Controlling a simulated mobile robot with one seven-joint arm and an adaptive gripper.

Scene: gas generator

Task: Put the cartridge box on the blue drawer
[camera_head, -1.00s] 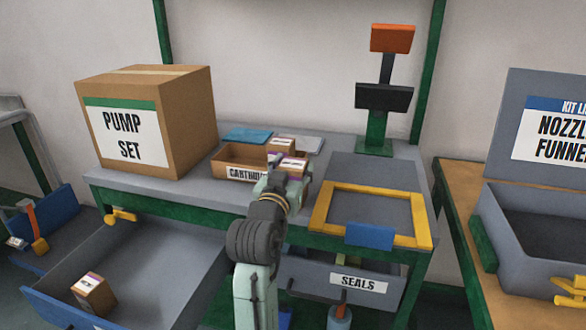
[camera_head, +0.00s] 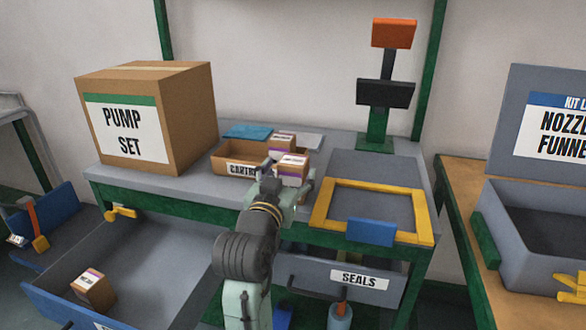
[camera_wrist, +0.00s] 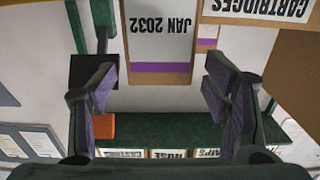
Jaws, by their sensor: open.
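A brown cartridge box (camera_head: 292,171) with a white and purple label is at the right end of a brown tray labelled for cartridges (camera_head: 230,158). A second similar box (camera_head: 282,141) stands behind it. My gripper (camera_head: 287,188) is open, just in front of the nearer box. In the wrist view the picture is upside down: the box (camera_wrist: 160,40), reading "JAN 2032", lies ahead between my open fingers (camera_wrist: 160,95), with gaps on both sides. The open drawer with a blue front (camera_head: 62,304) is at lower left; a small brown box (camera_head: 93,289) lies inside it.
A large "PUMP SET" carton (camera_head: 150,120) stands left of the tray. A yellow frame (camera_head: 330,205) and a post with a dark panel (camera_head: 385,94) are on the right. The drawer has much free floor. A "SEALS" drawer (camera_head: 350,278) is below the table.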

